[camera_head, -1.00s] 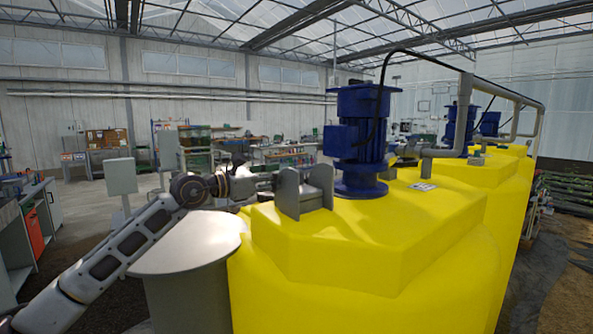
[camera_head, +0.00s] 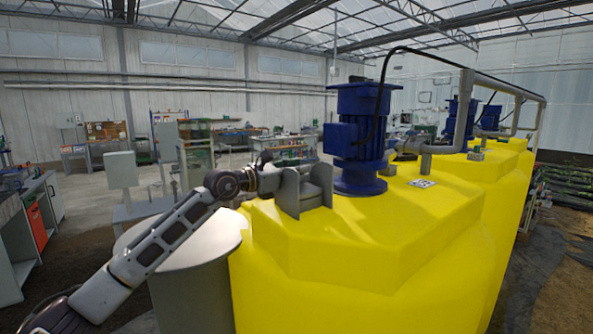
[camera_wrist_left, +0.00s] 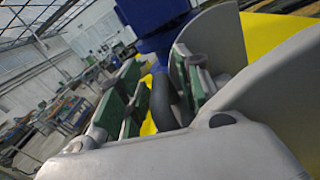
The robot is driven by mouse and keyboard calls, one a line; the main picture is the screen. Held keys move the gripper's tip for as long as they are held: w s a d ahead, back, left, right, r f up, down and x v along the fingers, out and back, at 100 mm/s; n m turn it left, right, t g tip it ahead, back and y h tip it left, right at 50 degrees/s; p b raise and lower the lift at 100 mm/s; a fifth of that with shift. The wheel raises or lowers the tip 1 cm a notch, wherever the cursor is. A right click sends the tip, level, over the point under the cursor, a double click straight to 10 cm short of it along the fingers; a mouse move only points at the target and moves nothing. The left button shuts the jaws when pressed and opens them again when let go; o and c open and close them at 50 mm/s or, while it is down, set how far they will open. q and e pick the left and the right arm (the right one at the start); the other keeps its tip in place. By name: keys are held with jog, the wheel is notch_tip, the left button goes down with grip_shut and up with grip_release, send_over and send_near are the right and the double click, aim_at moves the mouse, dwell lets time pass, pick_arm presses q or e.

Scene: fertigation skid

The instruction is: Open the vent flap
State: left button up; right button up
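The vent flap assembly (camera_head: 316,194) is a grey part between upright grey side plates on top of the yellow tank (camera_head: 370,240). In the head view my left gripper (camera_head: 276,180) is at the left of these plates, and its fingers are mostly hidden by the near plate. In the left wrist view my left gripper (camera_wrist_left: 158,95) has its green-padded fingers apart. A dark curved bar (camera_wrist_left: 166,100) shows between them; I cannot tell whether they touch it. Large grey plates (camera_wrist_left: 270,85) stand close at the right. My right gripper is out of view.
A blue motor (camera_head: 360,140) with a black cable stands just right of the flap. A grey round-topped drum (camera_head: 185,240) stands below my left arm. Grey pipes (camera_head: 470,110) run along the tanks at the right. Benches are far behind.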

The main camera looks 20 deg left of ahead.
pick_arm(q)
jog(key=shift+c, duration=0.2)
jog(key=c, duration=0.7)
grip_shut()
